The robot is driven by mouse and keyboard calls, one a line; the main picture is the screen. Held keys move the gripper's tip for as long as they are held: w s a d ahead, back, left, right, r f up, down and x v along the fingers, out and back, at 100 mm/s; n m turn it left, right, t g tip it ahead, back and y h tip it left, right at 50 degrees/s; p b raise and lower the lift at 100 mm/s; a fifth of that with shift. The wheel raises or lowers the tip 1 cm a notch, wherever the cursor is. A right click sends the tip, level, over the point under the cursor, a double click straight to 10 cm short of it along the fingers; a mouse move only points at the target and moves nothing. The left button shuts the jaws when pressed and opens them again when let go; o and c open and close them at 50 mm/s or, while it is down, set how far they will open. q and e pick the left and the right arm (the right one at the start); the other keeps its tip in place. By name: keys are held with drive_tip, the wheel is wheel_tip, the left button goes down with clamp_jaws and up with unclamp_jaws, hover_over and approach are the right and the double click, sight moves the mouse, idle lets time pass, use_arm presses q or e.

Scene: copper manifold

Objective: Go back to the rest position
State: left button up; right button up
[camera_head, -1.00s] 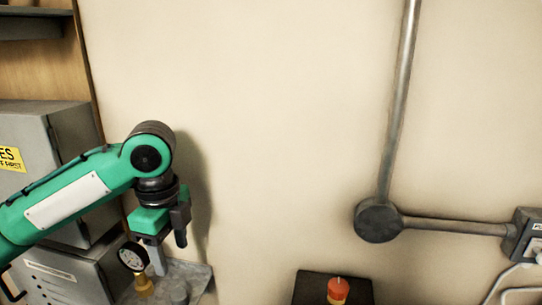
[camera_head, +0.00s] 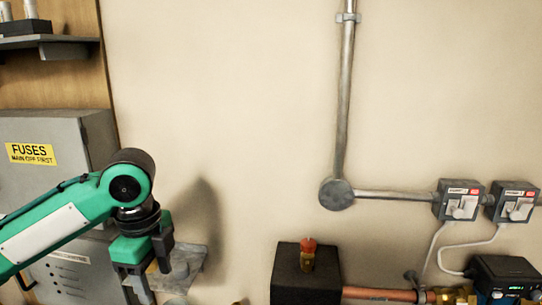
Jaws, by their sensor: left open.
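My left gripper (camera_head: 150,268) hangs at the end of the green left arm at the lower left of the head view. It points down, its dark fingers are apart, and nothing shows between them. It is in front of a grey slab-like surface (camera_head: 192,268) by the wall. The copper manifold shows only in part: a copper pipe (camera_head: 378,294) with brass fittings (camera_head: 452,296) runs along the bottom edge. My right gripper is not in view.
A grey fuse cabinet (camera_head: 75,135) stands at the left below a shelf (camera_head: 45,41). Two sockets (camera_head: 458,200) and a dark device (camera_head: 505,278) are at the right.

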use_arm(q)
drive_tip(key=s+d+f+n+t+h, duration=0.1)
drive_tip(key=d+f+n+h, duration=0.15)
drive_tip(key=f, duration=0.45)
drive_tip(key=s+d+f+n+h, duration=0.1)
drive_tip(key=s+d+f+n, duration=0.1)
drive_tip(key=d+f, duration=0.35)
drive_tip(key=s+d+f+n+t+h, duration=0.1)
drive_tip(key=d+f+n, duration=0.1)
drive_tip(key=f, duration=0.7)
drive_tip(key=s+a+f+n+t+y, duration=0.1)
drive_tip(key=s+a+f+n+y, duration=0.4)
drive_tip(key=s+a+f+n, duration=0.8)
drive_tip(key=s+f+m, duration=0.2)
drive_tip(key=s+f, duration=0.1)
drive_tip(key=f, duration=2.8)
drive_tip(key=s+a+f+g+b, duration=0.1)
drive_tip(key=s+a+f+g, duration=0.1)
drive_tip(key=s+f, duration=1.7)
wheel_tip(320, 180, down, 2)
drive_tip(key=shift+s+a+f, duration=0.25)
drive_tip(key=shift+s+a, duration=0.05)
drive_tip(key=shift+a, duration=0.15)
